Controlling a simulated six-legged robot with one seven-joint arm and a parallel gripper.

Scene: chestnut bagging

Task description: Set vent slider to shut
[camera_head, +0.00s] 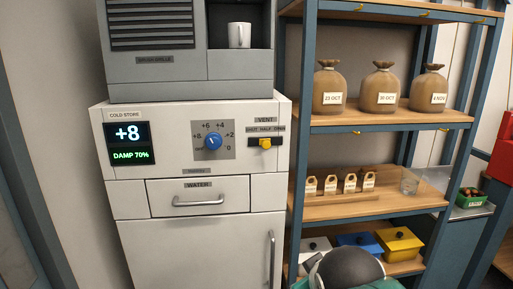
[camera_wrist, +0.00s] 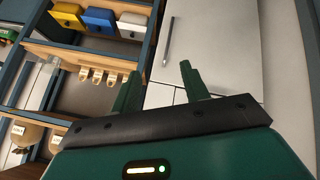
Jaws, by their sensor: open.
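The vent slider (camera_head: 265,143) is a small yellow knob on the upper right of the white cold store panel (camera_head: 185,170), in the head view. Labels above it read VENT and shut, half, open from left to right. The knob sits about the middle of its track, near half. My gripper (camera_wrist: 162,82) shows in the wrist view with its two green fingers apart and nothing between them. It faces the cold store's lower door (camera_wrist: 215,45) and the shelf beside it. The slider is not visible in the wrist view.
A blue dial (camera_head: 213,141) and a display reading +8 and DAMP 70% (camera_head: 128,143) are left of the slider. A grey machine with a white mug (camera_head: 239,35) stands on top. A shelf (camera_head: 400,122) at right holds tied brown bags.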

